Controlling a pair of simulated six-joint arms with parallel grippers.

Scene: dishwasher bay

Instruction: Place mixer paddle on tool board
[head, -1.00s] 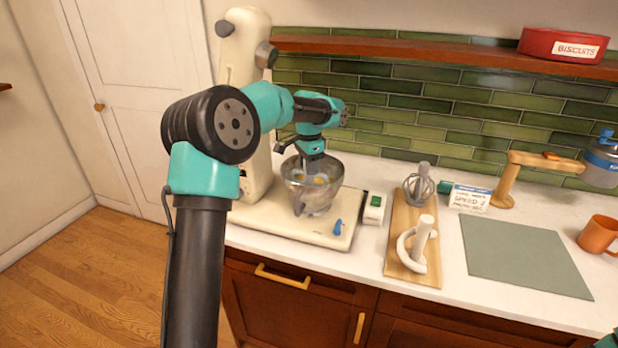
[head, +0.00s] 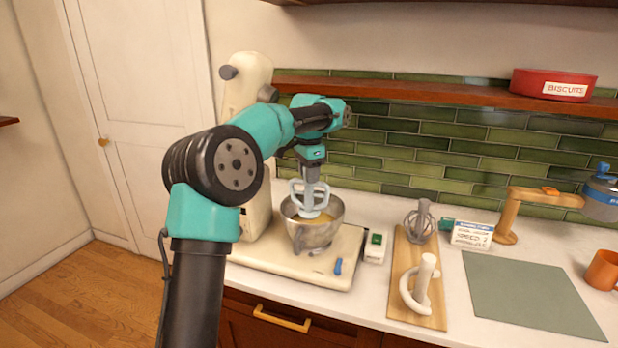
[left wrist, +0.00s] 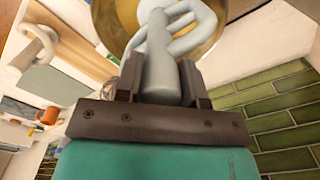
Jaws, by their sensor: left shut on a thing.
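The mixer paddle (head: 311,203), pale grey-blue with a looped frame, is held by its shaft in my left gripper (head: 312,168), which is shut on it. It hangs upright over the metal mixing bowl (head: 316,232); its lower end overlaps the bowl's mouth, and I cannot tell if it clears the rim. In the left wrist view the paddle (left wrist: 160,60) sits between the fingers (left wrist: 158,85), the bowl beyond it. The wooden tool board (head: 402,265) lies right of the mixer with a whisk (head: 420,222) and a white dough hook (head: 420,288) on it. My right gripper is out of view.
The cream stand mixer (head: 247,130) rises behind my left arm. A small box with a green switch (head: 375,247) stands between mixer and board. A card (head: 472,235), a wooden arm stand (head: 510,213), a grey-green mat (head: 530,295) and an orange mug (head: 603,270) are further right.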

